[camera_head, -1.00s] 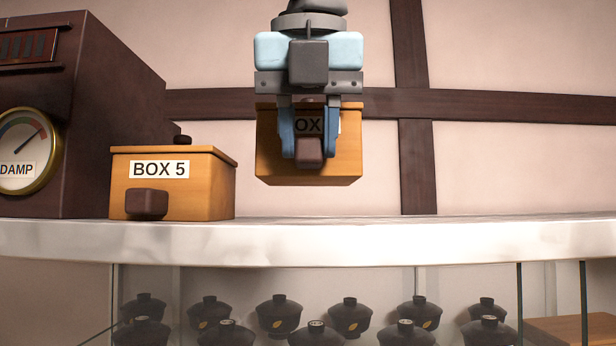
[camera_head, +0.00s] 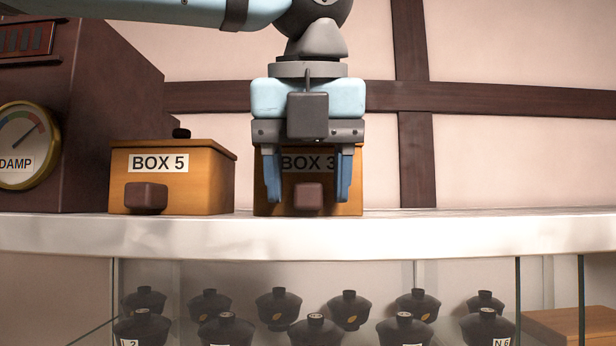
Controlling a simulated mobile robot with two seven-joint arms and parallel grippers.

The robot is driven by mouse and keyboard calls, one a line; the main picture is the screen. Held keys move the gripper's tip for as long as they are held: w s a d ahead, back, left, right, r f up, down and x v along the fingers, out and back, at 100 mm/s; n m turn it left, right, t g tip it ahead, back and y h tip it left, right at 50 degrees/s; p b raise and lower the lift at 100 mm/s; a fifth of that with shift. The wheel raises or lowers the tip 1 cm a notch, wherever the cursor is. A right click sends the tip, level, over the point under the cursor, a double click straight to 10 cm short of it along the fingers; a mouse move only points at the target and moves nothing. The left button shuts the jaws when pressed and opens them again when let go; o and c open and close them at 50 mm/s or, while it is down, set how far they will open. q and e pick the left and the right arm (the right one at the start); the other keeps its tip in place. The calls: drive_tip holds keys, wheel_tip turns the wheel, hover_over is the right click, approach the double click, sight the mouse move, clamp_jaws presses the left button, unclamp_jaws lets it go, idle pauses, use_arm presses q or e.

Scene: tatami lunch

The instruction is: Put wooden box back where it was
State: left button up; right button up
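A wooden box labelled BOX 3 (camera_head: 296,207) rests on the pale shelf top (camera_head: 400,233), right of the wooden box labelled BOX 5 (camera_head: 205,190). BOX 3 has a dark brown knob (camera_head: 308,196) on its front. My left gripper (camera_head: 308,190) is in front of BOX 3, pointing down. Its blue fingers are spread on either side of the knob, with a gap on each side. The gripper hides the upper part of BOX 3. My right gripper is not in view.
A dark brown machine (camera_head: 100,90) with a DAMP gauge (camera_head: 22,145) stands at the far left. The shelf top is clear right of BOX 3. Below, several dark lidded bowls (camera_head: 350,310) stand behind glass.

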use_arm(q)
drive_tip(key=shift+r, duration=0.2)
drive_tip(key=shift+s+r, duration=0.1)
drive_tip(key=shift+r, duration=0.15)
drive_tip(key=b+v, duration=0.1)
drive_tip(key=v, duration=1)
drive_tip(key=shift+r, duration=0.2)
